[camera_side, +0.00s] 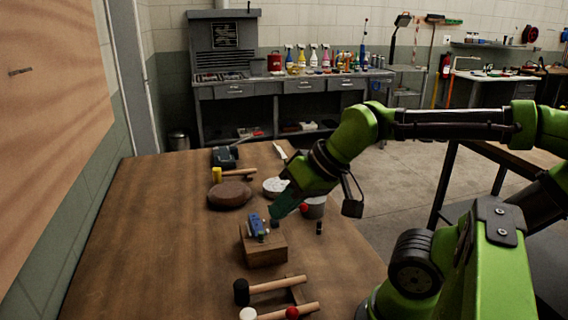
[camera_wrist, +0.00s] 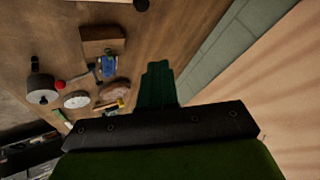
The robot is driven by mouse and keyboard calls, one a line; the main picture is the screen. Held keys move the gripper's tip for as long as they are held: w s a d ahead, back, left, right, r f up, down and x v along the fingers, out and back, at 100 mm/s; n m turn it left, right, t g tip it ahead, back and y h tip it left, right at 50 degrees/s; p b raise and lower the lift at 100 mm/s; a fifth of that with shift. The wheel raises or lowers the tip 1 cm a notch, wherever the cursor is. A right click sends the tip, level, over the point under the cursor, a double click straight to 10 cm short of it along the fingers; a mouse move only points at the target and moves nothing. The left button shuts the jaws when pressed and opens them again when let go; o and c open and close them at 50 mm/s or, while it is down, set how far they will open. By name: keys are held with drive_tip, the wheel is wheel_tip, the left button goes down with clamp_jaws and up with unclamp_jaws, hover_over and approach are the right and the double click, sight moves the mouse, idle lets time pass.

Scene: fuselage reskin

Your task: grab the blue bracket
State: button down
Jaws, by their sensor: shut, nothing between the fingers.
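The blue bracket (camera_side: 257,226) stands on top of a small wooden block (camera_side: 264,252) on the near part of the wooden table. In the wrist view the blue bracket (camera_wrist: 109,67) shows left of my fingers, beside the wooden block (camera_wrist: 101,33). My gripper (camera_side: 280,210) is shut and empty. It points down and to the left, above and to the right of the bracket in the side view. In the wrist view my gripper (camera_wrist: 157,68) shows as dark green fingers closed together, apart from the bracket.
Two mallets (camera_side: 278,286) lie in front of the block. A brown rounded object (camera_side: 230,195), a white round tin (camera_side: 275,187), a grey can (camera_side: 315,207) and a dark tool (camera_side: 224,156) stand behind it. The table's left side (camera_side: 150,235) is clear.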

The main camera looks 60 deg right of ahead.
drive_tip(key=c, duration=1.2)
unclamp_jaws()
drive_tip(key=shift+c, duration=0.2)
drive_tip(key=m+g+h, duration=0.2)
drive_tip(key=m+g, duration=0.3)
drive_tip(key=g, duration=0.2)
hover_over(257, 224)
drive_tip(key=a, duration=0.2)
drive_tip(key=f, duration=0.2)
wheel_tip(257, 224, down, 16)
drive_tip(key=shift+f, duration=0.1)
